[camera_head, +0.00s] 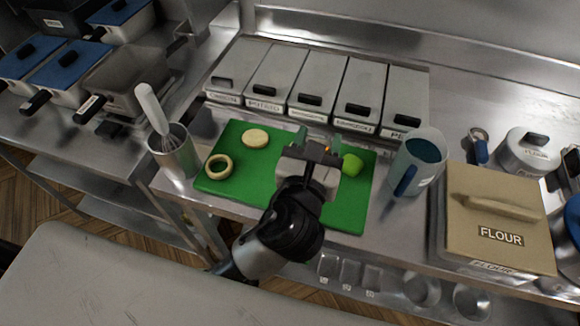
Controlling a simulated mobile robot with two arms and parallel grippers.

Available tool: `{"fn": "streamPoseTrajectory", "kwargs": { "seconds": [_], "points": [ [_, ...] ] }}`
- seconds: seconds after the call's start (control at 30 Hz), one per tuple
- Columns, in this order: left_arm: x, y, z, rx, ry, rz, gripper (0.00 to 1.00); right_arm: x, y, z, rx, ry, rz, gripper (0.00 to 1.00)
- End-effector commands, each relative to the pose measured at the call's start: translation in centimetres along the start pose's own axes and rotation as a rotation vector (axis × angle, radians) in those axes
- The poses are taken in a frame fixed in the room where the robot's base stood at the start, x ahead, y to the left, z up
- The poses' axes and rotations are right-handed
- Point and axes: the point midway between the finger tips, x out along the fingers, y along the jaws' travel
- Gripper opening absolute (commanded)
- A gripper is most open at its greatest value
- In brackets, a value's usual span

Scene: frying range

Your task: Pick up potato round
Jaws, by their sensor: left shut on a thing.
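A pale, flat disc that looks like a potato round (256,138) lies at the back left of the green cutting board (240,190). My left gripper (318,146) is over the back right of the board, to the right of this disc and apart from it. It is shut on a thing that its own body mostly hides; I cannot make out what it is. A small orange spot shows near the fingers. My right gripper is not in view.
An onion-like ring (218,167) and a green piece (352,164) lie on the board. A whisk stands in a metal cup (174,158) at left. A blue-handled jug (420,160) and flour box (500,215) stand at right. Lidded bins (310,85) line the back.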

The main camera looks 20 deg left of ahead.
Motion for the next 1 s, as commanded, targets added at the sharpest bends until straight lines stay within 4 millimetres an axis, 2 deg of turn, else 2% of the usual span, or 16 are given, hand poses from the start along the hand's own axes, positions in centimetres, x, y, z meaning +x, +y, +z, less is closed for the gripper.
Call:
{"fn": "streamPoseTrajectory", "kwargs": {
  "seconds": [0.07, 0.17, 0.4, 0.6, 0.77, 1.0],
  "points": [
    [0.2, -0.6, 0.0, 0.007, 0.000, -0.011, 0.28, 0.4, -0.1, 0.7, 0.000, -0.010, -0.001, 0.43],
    [0.8, 0.4, -0.7, 0.017, 0.003, -0.011, 0.28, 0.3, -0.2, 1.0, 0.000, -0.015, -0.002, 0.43],
    [2.9, 5.5, -3.9, 0.018, 0.004, -0.010, 0.28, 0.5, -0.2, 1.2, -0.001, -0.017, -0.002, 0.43],
    [4.3, 8.7, -6.0, 0.013, 0.003, -0.011, 0.28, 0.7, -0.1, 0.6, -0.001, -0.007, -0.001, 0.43],
    [4.8, 9.7, -6.7, 0.010, 0.002, -0.013, 0.28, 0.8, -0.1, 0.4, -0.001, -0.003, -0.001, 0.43],
    [4.7, 9.7, -10.2, 0.008, 0.005, -0.011, 0.28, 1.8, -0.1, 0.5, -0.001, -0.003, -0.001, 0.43]
  ]
}}
